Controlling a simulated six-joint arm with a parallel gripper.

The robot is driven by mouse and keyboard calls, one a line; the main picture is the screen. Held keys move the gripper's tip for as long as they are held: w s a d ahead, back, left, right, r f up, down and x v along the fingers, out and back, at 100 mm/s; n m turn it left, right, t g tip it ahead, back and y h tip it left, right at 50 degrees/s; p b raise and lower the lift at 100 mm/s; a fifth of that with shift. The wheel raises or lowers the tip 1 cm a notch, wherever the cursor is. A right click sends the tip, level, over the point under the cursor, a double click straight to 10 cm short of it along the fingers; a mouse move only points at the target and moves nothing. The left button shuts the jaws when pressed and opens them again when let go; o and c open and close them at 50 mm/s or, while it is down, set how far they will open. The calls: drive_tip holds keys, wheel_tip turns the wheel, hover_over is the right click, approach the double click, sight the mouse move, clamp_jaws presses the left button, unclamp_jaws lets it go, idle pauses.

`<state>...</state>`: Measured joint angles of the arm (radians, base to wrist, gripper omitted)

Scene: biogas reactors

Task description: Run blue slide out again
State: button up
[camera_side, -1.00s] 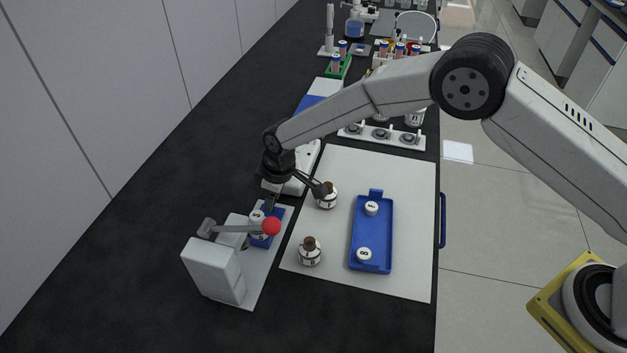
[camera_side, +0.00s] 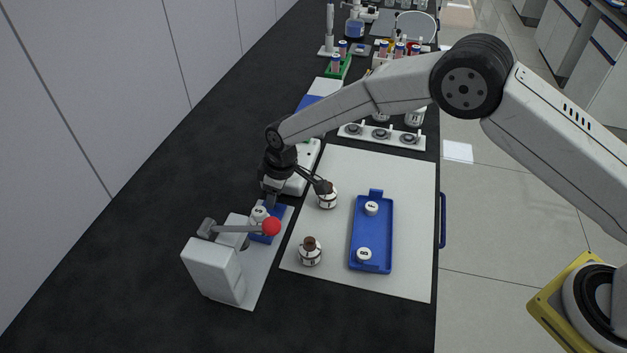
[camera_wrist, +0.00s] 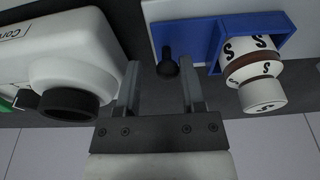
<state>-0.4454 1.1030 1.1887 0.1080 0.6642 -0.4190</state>
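The blue slide (camera_side: 272,234) sits at the grey lever device, partly hidden by the lever arm with its red ball. In the wrist view the blue slide (camera_wrist: 205,38) holds a white bottle (camera_wrist: 262,75) with a brown band and S marks. A black knob (camera_wrist: 167,67) projects from the slide's end. My gripper (camera_side: 270,198) is at the slide's far end in the side view. In the wrist view my gripper (camera_wrist: 160,85) is open, with the knob between its fingertips and gaps visible on both sides.
A white instrument with a black eyepiece-like tube (camera_wrist: 68,103) stands close left of my fingers. The lever's red ball (camera_side: 271,226) overhangs the slide. A blue tray (camera_side: 372,238) with two white-capped items and two brown-topped bottles (camera_side: 310,252) (camera_side: 327,197) are on the pale mat.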

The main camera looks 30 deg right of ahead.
drive_tip(key=shift+w+d, duration=0.15)
drive_tip(key=shift+w, duration=0.1)
idle(0.4)
drive_tip(key=shift+s+a, duration=0.2)
idle(0.4)
drive_tip(key=shift+r, duration=0.15)
drive_tip(key=shift+r, duration=3.6)
